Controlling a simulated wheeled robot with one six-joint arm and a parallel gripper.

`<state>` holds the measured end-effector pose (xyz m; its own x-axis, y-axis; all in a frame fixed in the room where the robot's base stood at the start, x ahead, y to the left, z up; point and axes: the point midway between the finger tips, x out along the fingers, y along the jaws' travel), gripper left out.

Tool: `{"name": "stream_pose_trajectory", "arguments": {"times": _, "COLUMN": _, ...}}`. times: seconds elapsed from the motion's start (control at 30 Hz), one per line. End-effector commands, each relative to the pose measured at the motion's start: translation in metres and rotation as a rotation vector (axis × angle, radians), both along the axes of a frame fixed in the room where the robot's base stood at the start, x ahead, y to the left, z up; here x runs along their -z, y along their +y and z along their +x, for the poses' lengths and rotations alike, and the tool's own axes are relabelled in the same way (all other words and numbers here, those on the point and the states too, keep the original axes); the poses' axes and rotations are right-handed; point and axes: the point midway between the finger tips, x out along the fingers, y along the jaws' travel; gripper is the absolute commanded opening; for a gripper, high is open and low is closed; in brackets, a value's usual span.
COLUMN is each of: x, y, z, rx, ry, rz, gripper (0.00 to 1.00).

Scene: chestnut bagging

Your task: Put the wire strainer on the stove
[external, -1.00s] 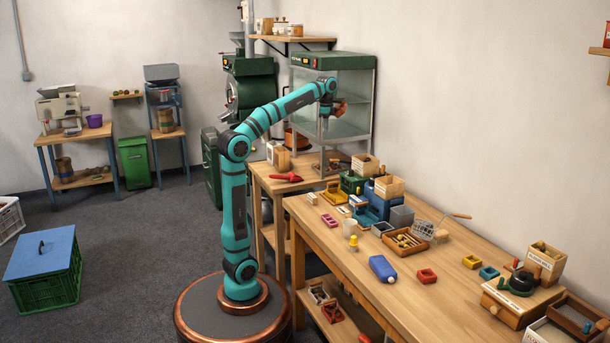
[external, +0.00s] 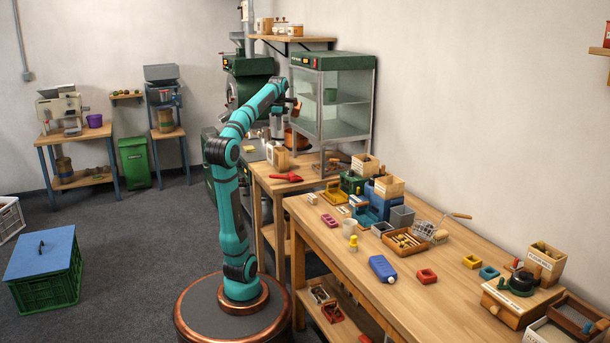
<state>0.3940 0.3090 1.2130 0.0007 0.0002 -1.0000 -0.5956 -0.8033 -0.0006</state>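The wire strainer (external: 424,230) is a grey mesh basket with a wooden-ended handle. It leans tilted at the right edge of a wooden tray (external: 391,247) on the long workbench, its handle pointing right. My gripper (external: 296,106) is small and dark, beside the left front of the glass cabinet, far from the strainer. I cannot tell whether its fingers are open or shut. No stove is clearly recognisable; a grey surface (external: 254,154) behind the near tables is partly hidden by my arm.
A red-handled tool (external: 286,178) lies on the smaller table.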

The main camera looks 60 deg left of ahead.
Motion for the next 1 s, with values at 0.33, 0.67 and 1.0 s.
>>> {"name": "stream_pose_trajectory", "arguments": {"times": 0.33, "x": 0.122, "y": 0.071, "z": -0.047, "rx": 0.092, "ry": 0.003, "rz": -0.004, "gripper": 0.0}}
{"name": "stream_pose_trajectory", "arguments": {"times": 0.67, "x": 0.223, "y": 0.113, "z": -0.111, "rx": 0.135, "ry": 0.002, "rz": -0.004, "gripper": 0.0}}
{"name": "stream_pose_trajectory", "arguments": {"times": 1.0, "x": 0.275, "y": 0.126, "z": -0.151, "rx": 0.146, "ry": 0.001, "rz": 0.0, "gripper": 0.0}}
